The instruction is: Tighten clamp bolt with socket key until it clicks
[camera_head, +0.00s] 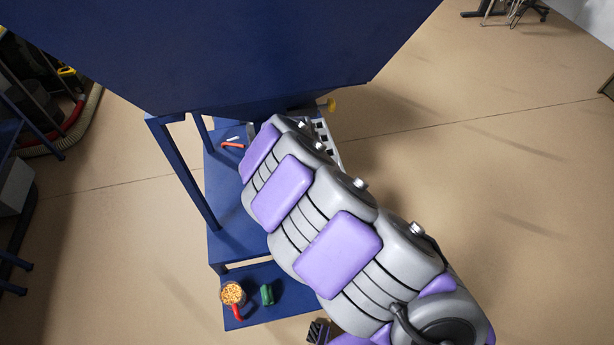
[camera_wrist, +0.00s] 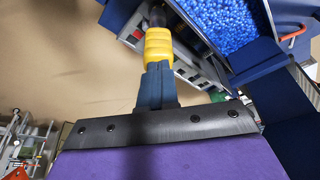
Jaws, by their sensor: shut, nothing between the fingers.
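My gripper (camera_wrist: 157,25) reaches up from the middle of my purple wrist in the wrist view. It has a navy base, a yellow band and a dark tip, and it is shut with nothing held. In the head view my arm hides most of its end. A bent orange-red handle (camera_head: 232,146) lies on the blue bench by a small white piece. A similar orange handle (camera_wrist: 295,38) shows at the right of the wrist view, apart from my gripper. I cannot tell whether it is the socket key. I cannot make out the clamp bolt.
A large blue hopper (camera_head: 220,50) overhangs the bench (camera_head: 228,243). A pot of orange pellets (camera_head: 232,291) and a green block (camera_head: 267,294) stand on the lower step. A bin of blue pellets (camera_wrist: 220,25) is beside a grey rack (camera_wrist: 188,68). Open floor lies right.

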